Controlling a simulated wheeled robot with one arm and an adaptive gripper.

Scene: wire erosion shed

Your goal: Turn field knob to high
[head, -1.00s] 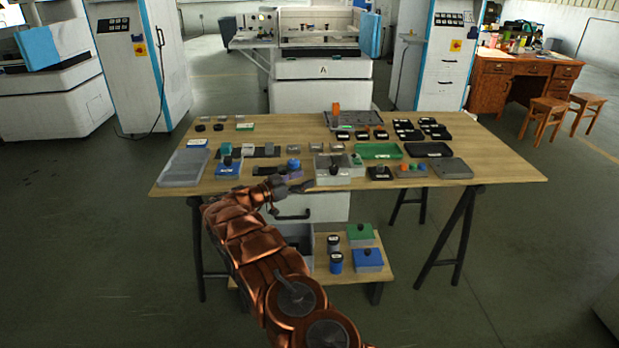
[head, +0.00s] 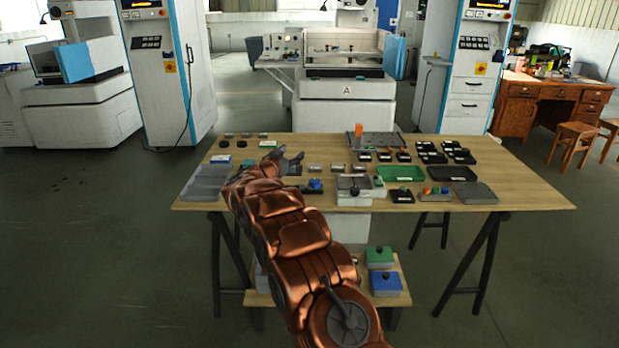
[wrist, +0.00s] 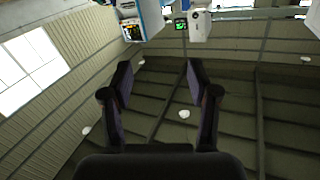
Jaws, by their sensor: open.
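My gripper (head: 286,158) is over the left half of the table in the head view, open and empty. In the wrist view its two dark fingers (wrist: 159,75) stand apart with only the roof and distant machines between them. I cannot tell which knob is the field knob. Small dark knobs show on a grey box (head: 350,200) near the table's front middle and on a flat dark box (head: 402,197) to its right. A blue part (head: 315,184) lies left of the grey box. My gripper is apart from these. Their settings are too small to read. My arm hides part of the table's left side.
The wooden table (head: 535,196) carries a clear tray (head: 205,186), a green tray (head: 400,174), a dark tray (head: 450,174) and a grey rack (head: 374,140). A lower shelf holds green (head: 380,257) and blue (head: 386,284) boxes. The table's right end is bare.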

